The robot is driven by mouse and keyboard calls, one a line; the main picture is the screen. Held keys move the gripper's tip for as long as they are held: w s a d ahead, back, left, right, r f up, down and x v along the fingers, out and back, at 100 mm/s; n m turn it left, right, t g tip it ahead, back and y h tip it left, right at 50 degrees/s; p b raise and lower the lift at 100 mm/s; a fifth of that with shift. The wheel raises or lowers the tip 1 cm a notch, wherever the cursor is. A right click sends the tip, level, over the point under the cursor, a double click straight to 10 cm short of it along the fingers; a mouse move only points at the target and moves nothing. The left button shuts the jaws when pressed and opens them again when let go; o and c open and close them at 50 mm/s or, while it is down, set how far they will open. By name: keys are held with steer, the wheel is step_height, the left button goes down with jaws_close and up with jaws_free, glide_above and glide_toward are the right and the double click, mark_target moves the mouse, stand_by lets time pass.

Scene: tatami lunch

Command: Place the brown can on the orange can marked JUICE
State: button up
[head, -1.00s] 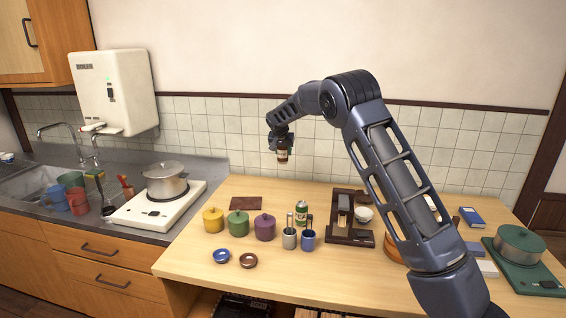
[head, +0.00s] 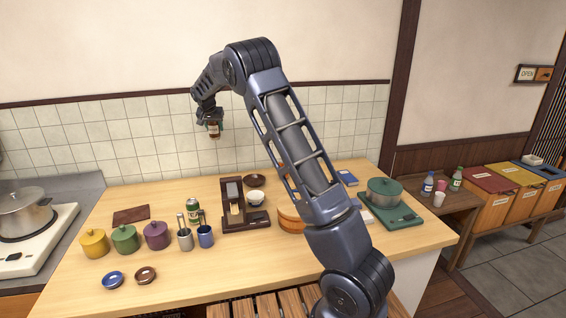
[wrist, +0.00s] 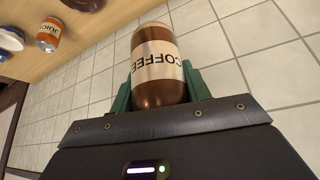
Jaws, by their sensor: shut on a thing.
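My gripper (head: 212,120) is shut on the brown can (head: 214,130) and holds it high above the back of the table, in front of the tiled wall. In the wrist view the brown can (wrist: 158,70) reads COFFEE and sits between the green fingertips of my gripper (wrist: 158,96). The orange can marked JUICE (wrist: 47,38) stands on the table at the upper left of the wrist view, well apart from the held can. In the head view I cannot make it out clearly; my arm covers part of the table.
The wooden table holds yellow (head: 94,243), green (head: 124,238) and purple (head: 156,235) lidded pots, a green can (head: 193,212), two cups with utensils, a dark wooden stand (head: 234,213) and a green pot (head: 384,192). Sorting bins (head: 490,205) stand at the right.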

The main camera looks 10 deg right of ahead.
steer(key=s+d+r+m+g+h, duration=0.1)
steer(key=d+r+m, duration=0.15)
steer(key=d, duration=1.45)
steer(key=s+d+r+m+h, duration=0.1)
steer(key=d+r+m, duration=0.15)
steer(key=d, duration=1.35)
steer(key=shift+n, duration=0.4)
steer(key=f, duration=1.9)
steer(key=shift+w+f, duration=0.1)
steer(key=shift+w, duration=0.2)
steer(key=shift+f, duration=0.1)
steer(key=o, duration=1)
steer(key=shift+c, duration=0.2)
